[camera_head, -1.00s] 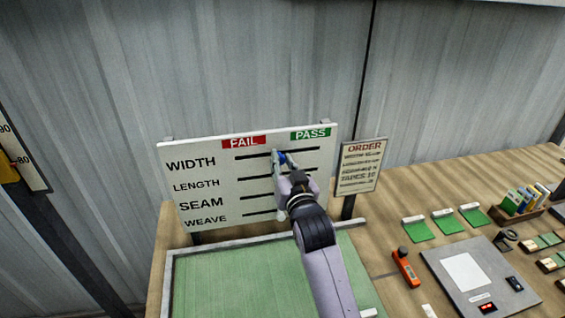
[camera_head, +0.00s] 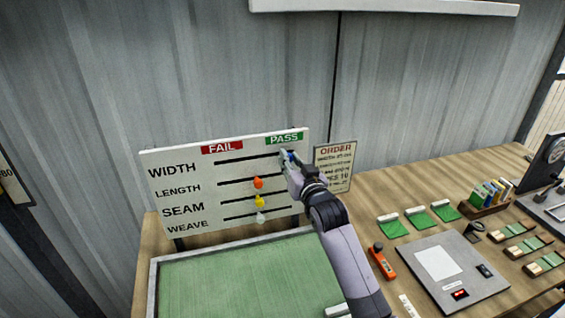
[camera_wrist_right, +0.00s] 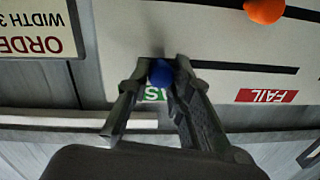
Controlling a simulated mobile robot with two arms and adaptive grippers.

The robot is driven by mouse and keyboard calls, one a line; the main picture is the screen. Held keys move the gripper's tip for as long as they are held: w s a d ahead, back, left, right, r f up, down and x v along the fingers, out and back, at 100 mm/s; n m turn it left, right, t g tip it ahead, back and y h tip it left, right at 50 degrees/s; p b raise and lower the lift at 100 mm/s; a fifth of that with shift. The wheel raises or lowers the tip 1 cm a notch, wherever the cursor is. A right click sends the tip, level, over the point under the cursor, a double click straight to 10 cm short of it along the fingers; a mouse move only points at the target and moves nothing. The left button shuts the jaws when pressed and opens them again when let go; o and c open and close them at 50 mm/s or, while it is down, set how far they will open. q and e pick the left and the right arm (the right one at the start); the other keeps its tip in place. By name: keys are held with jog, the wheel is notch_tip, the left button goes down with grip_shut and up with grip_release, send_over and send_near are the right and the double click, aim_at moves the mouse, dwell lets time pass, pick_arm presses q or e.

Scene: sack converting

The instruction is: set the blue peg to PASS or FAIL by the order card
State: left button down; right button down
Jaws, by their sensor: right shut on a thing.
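The white check board (camera_head: 190,182) has rows WIDTH, LENGTH, SEAM and WEAVE, each with a dark slot. A red FAIL label (camera_head: 222,147) is at top middle and a green PASS label (camera_head: 284,138) at top right. My right gripper (camera_head: 287,159) is shut on the blue peg (camera_wrist_right: 161,72) at the right, PASS end of the WIDTH slot. In the right wrist view the fingers partly cover the PASS label. The order card (camera_head: 334,153) stands right of the board; its small text is too blurred to read surely and my arm hides part. My left gripper is not in view.
An orange peg (camera_head: 257,183), a yellow peg (camera_head: 259,202) and a whitish peg (camera_head: 261,217) sit mid-slot in the lower rows. A green-topped tray (camera_head: 235,280) lies before the board. An orange tool (camera_head: 382,262) and a grey panel (camera_head: 465,285) lie to the right.

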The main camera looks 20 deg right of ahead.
jog(key=shift+d, duration=0.1)
jog(key=c, duration=1.9)
grip_release()
jog(key=o, duration=0.5)
jog(key=shift+d, duration=0.15)
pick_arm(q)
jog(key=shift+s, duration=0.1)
pick_arm(e)
jog(key=shift+s, duration=0.15)
jog(key=shift+s, duration=0.4)
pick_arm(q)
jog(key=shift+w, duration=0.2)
pick_arm(e)
jog(key=s, duration=1.1)
jog(key=shift+d, duration=0.2)
